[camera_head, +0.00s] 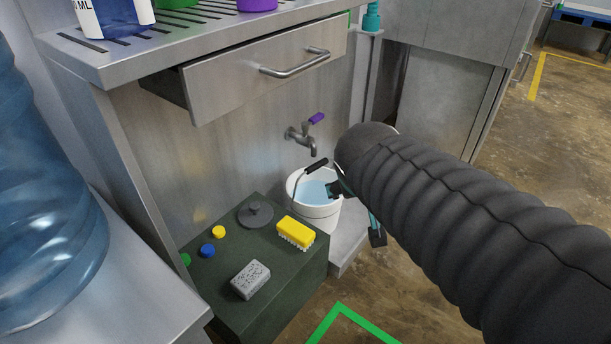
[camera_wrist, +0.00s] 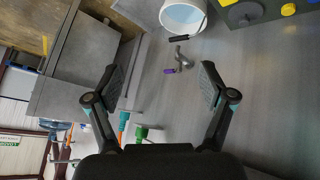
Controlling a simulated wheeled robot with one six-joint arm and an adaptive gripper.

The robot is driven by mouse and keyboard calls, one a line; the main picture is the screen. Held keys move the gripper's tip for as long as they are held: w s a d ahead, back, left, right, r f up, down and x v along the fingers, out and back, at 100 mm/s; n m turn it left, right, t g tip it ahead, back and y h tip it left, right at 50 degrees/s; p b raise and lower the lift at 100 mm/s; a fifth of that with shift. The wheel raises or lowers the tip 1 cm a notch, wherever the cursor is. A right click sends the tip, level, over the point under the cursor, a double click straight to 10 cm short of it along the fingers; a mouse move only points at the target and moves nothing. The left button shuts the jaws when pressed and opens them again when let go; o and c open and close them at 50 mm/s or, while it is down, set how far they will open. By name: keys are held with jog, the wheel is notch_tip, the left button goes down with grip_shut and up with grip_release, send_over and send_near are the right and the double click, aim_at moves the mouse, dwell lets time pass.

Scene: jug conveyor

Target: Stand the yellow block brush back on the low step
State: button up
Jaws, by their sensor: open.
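The yellow block brush (camera_head: 296,231) rests bristles down on the dark green low block (camera_head: 226,299), near its right edge; this block looks like the low step. In the wrist view only a yellow sliver of the brush (camera_wrist: 228,3) shows at the top edge. My gripper (camera_wrist: 162,86) is open and empty, its two fingers spread wide, and it is apart from the brush. In the head view my arm hides most of the gripper; a dark part of it (camera_head: 336,189) shows by the bucket, right of the brush.
A white bucket of water (camera_head: 313,216) stands behind the block, below a purple-handled tap (camera_head: 302,136). A grey sponge (camera_head: 250,280), a grey lid (camera_head: 255,213) and coloured caps share the block's top. A drawer (camera_head: 262,72) juts out above. Open floor lies at right.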

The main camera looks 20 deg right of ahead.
jog(key=s+a+f+n+g+y, duration=0.1)
jog(key=s+a+y, duration=0.2)
jog(key=s+a, duration=0.4)
jog(key=shift+s+a+f+g+y, duration=0.15)
jog(key=shift+s+f+g+y, duration=0.2)
jog(key=shift+s, duration=0.5)
jog(key=shift+r+p, duration=1.1)
jog(key=shift+p, duration=0.05)
